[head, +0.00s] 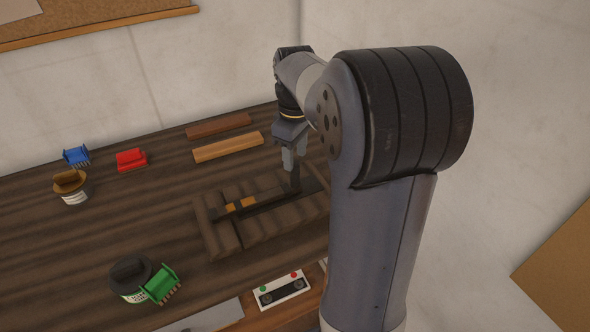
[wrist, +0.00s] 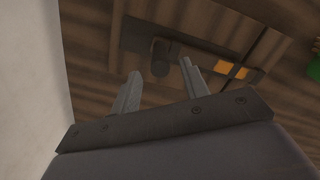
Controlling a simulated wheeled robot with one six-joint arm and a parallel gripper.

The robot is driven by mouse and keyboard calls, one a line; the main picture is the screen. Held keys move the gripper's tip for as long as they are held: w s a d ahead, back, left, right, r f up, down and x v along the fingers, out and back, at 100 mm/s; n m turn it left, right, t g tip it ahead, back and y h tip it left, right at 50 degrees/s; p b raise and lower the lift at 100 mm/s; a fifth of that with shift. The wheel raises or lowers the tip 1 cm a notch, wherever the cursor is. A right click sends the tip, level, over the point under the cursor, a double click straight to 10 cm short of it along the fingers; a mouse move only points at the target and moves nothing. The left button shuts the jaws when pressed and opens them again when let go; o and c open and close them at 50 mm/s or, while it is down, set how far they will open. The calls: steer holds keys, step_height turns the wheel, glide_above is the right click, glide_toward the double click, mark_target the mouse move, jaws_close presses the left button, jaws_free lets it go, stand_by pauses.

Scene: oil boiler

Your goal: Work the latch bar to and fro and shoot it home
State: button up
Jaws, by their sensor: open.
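The latch bar (head: 265,200) is a long dark bar with orange bands, lying along a brown slatted wooden base (head: 225,238) on the table. A dark upright handle stands near its right part, close under my gripper (head: 289,165). In the wrist view my gripper (wrist: 160,82) is open, its two grey fingers apart, with a dark rounded handle (wrist: 160,67) showing between the fingertips. I cannot tell whether the fingers touch it. The orange bands (wrist: 231,69) lie to the right in that view. My arm hides the right end of the base in the head view.
Two wooden blocks (head: 228,147) lie behind the base. A blue piece (head: 77,155), a red piece (head: 131,160) and a hatted tin (head: 73,188) stand at left. A green piece (head: 160,284) and a black-topped tin (head: 130,280) stand front left. A white button panel (head: 282,290) lies in front.

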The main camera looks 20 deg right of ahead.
mark_target(295, 173)
step_height(295, 173, down, 6)
steer(key=shift+f, duration=0.25)
jaws_close()
stand_by(0.5)
